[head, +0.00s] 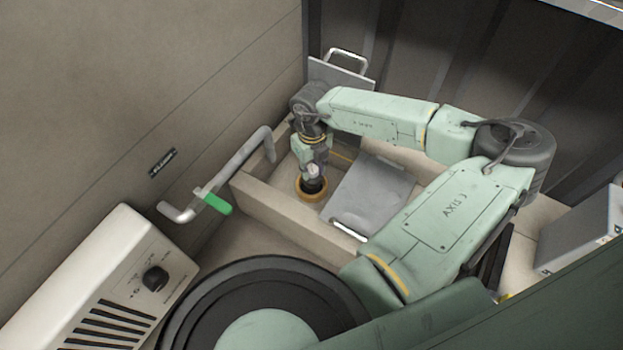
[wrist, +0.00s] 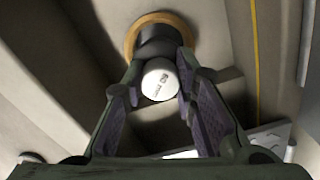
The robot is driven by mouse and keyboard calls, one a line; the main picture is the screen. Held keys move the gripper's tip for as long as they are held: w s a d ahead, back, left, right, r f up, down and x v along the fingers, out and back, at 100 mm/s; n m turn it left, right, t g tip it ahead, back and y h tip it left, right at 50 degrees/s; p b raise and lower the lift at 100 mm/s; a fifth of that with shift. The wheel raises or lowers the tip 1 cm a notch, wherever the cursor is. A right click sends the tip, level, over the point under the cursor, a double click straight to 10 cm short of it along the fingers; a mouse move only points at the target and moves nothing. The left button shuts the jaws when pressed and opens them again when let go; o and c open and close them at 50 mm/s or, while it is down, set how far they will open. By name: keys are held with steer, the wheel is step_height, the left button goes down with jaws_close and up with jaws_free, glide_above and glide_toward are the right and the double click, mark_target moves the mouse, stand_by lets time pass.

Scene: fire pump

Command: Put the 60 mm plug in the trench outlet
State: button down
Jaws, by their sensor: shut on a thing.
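The plug (wrist: 160,80) has a round white top with "60" printed on it and a black body. My gripper (wrist: 159,62) is shut on the plug, one finger on each side of it. The trench outlet, a tan-orange ring (wrist: 137,30), surrounds the far end of the black body in the wrist view. In the head view my gripper (head: 314,172) points down into the trench, right over the orange ring (head: 311,190). How deep the plug sits in the ring is hidden.
The trench has a pale raised wall (head: 285,212). A grey cover plate with a handle (head: 372,192) lies across it to the right, and another plate (head: 340,75) leans at the back. A bent pipe with a green lever (head: 216,203) is at the left, near a white heater box (head: 125,270).

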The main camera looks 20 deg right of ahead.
mark_target(312, 177)
step_height(312, 177, down, 4)
steer(key=shift+f+b, duration=0.1)
steer(key=shift+b, duration=0.6)
steer(key=shift+f, duration=0.1)
steer(key=c, duration=1.3)
jaws_free()
step_height(312, 177, up, 12)
steer(key=p, duration=0.4)
